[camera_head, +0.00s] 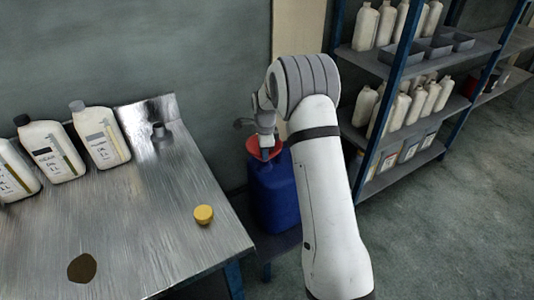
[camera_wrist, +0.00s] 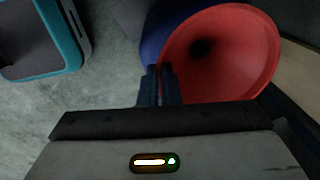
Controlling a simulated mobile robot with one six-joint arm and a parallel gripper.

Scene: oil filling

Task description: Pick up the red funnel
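The red funnel (camera_head: 280,153) is at the top of a blue container (camera_head: 276,196) beside the metal table; my gripper (camera_head: 266,143) partly covers it. In the wrist view, the funnel (camera_wrist: 235,60) shows its wide mouth and dark centre hole, with part of the blue container (camera_wrist: 160,38) behind it. My gripper (camera_wrist: 160,70) has its two dark fingers close together at the funnel's left rim. One finger is outside the rim and one inside, and they look shut on it. The funnel's spout is hidden.
The metal table (camera_head: 160,215) on the left holds several white oil bottles (camera_head: 102,138), a yellow cap (camera_head: 204,214) and a dark oil patch (camera_head: 82,268). A shelf rack (camera_head: 395,150) with bottles stands to the right. A wall is behind the container.

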